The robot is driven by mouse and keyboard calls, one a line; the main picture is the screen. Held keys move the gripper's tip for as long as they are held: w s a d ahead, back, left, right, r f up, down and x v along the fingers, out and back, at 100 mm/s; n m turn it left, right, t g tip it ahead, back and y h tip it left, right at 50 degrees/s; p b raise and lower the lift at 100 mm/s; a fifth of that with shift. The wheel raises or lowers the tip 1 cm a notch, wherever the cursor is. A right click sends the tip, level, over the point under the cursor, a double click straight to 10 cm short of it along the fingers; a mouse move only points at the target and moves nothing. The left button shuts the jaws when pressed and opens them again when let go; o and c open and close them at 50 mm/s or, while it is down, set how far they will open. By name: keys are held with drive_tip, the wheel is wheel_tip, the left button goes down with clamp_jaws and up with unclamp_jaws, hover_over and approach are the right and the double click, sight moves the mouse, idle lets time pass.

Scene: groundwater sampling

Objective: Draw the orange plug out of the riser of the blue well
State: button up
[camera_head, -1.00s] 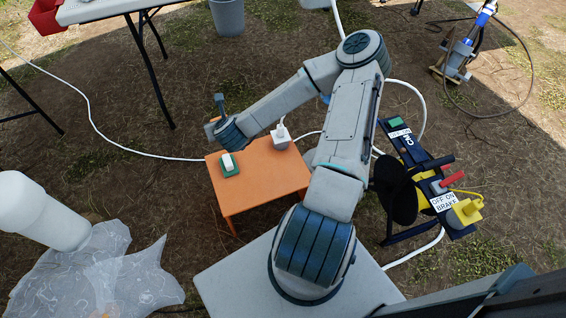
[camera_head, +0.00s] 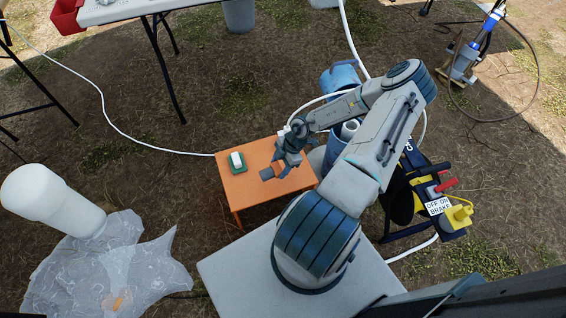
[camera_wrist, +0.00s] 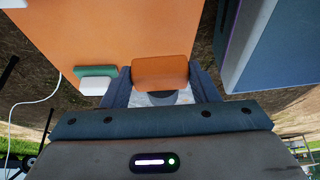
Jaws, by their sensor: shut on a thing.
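The orange plug (camera_wrist: 160,72) is between the two fingers of my gripper (camera_head: 280,167) in the wrist view. My gripper is shut on it, over the orange table. The blue well (camera_head: 335,150) stands to the right of the gripper in the head view, partly hidden by my arm. Its blue lid (camera_head: 340,78) is tilted up. The pale riser (camera_head: 349,129) shows inside the casing, apart from the gripper. Its lower part is hidden.
The orange table (camera_head: 247,190) carries a green block with a white top (camera_head: 237,162), left of the gripper. A reel (camera_head: 432,205) with a yellow plug stands right of my arm. Plastic sheeting (camera_head: 100,270) and a white cylinder (camera_head: 50,200) lie at lower left.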

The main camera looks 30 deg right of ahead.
drive_tip(key=f+b, duration=0.2)
drive_tip(key=f+m+b, duration=0.1)
drive_tip(key=f+b, duration=0.1)
drive_tip(key=b, duration=0.1)
drive_tip(key=d+f+m+t+b, duration=0.1)
drive_tip(key=f+b, duration=0.1)
drive_tip(key=f, duration=0.1)
drive_tip(key=shift+s+f+y, duration=0.1)
drive_tip(key=shift+s+y, duration=0.1)
drive_tip(key=shift+y, duration=0.2)
drive_tip(key=shift+f, duration=0.1)
idle(0.4)
drive_tip(key=o, duration=0.9)
drive_tip(key=shift+o, duration=0.2)
drive_tip(key=p+v, duration=0.4)
drive_tip(key=v, duration=1)
drive_tip(key=shift+f, duration=0.1)
